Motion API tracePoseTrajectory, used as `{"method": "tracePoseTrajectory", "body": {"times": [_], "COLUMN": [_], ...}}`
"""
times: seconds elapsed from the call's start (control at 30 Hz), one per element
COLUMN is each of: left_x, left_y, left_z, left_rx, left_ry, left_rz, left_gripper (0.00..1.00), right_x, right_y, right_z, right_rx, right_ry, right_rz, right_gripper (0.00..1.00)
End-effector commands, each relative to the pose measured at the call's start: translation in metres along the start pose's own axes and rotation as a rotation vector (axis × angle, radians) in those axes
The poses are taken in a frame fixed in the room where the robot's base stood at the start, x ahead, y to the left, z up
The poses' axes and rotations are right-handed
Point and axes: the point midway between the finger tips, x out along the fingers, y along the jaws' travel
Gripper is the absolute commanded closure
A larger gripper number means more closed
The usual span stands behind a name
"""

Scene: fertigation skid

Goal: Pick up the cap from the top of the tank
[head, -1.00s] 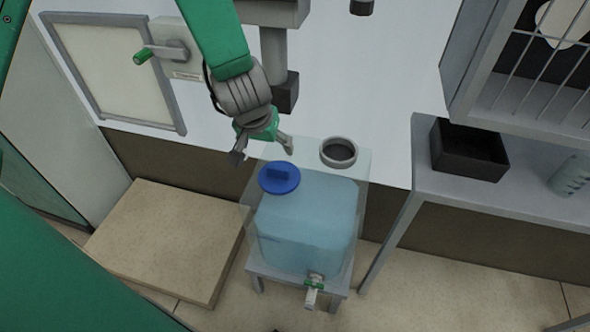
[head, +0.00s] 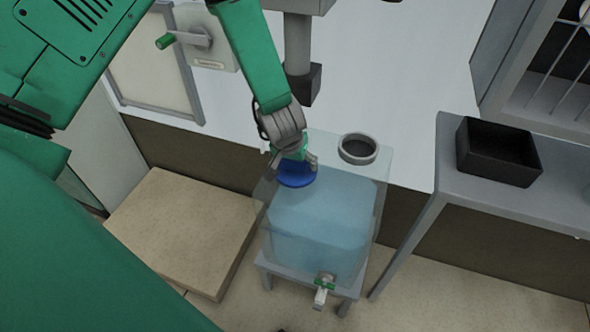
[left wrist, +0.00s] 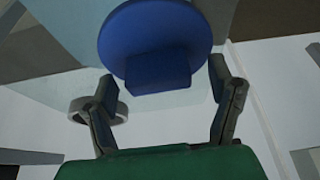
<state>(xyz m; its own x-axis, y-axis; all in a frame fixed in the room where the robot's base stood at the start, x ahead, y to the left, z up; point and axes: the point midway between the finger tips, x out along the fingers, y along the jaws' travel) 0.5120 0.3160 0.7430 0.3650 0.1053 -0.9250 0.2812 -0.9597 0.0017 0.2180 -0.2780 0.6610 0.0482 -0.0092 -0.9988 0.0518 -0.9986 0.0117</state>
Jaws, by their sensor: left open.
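The blue round cap (head: 296,179) lies on top of the translucent tank (head: 322,222), at its left back corner. In the left wrist view the cap (left wrist: 150,32) shows its disc and a raised block-shaped handle (left wrist: 158,72). My left gripper (head: 293,167) is right above the cap in the head view and hides part of it. In the left wrist view its fingers (left wrist: 163,85) are open, one on each side of the handle, with gaps showing. The tank's round grey neck (head: 358,149) is open, to the right of the cap. My right gripper is not in view.
The tank stands on a small grey stand with a tap (head: 323,284) at its front. A beige platform (head: 187,232) lies to the left. A grey bench (head: 470,195) with a black bin (head: 497,152) stands at right. A grey post (head: 299,60) hangs behind the gripper.

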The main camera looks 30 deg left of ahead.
Motion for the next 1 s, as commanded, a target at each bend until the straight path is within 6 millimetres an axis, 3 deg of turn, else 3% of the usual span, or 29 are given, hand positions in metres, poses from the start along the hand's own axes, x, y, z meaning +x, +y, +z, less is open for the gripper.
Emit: {"method": "tracePoseTrajectory", "body": {"times": [0.23, 0.27, 0.4, 0.47, 0.5, 0.77, 1.0], "left_x": [0.002, 0.002, 0.002, 0.003, 0.003, -0.003, -0.046], "left_y": [-0.001, -0.002, -0.002, -0.002, -0.002, -0.002, -0.002], "left_z": [-0.001, -0.001, -0.001, 0.000, -0.001, -0.003, -0.021], "left_rx": [-0.001, -0.002, -0.002, -0.002, -0.002, 0.000, 0.002], "left_ry": [0.000, 0.000, -0.001, -0.001, -0.001, -0.002, 0.004], "left_rz": [0.002, 0.002, 0.002, 0.002, 0.002, 0.001, 0.001], "left_gripper": [0.24, 0.31, 0.79, 0.79, 0.84, 0.84, 0.84], "right_x": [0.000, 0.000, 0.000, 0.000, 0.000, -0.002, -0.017], "right_y": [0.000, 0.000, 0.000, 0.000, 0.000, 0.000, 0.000], "right_z": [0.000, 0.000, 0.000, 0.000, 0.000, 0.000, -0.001], "right_rx": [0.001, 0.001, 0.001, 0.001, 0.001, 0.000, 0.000], "right_ry": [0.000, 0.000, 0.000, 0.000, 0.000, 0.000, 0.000], "right_rz": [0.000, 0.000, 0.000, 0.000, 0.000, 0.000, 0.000], "right_gripper": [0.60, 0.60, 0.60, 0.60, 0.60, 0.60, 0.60]}}
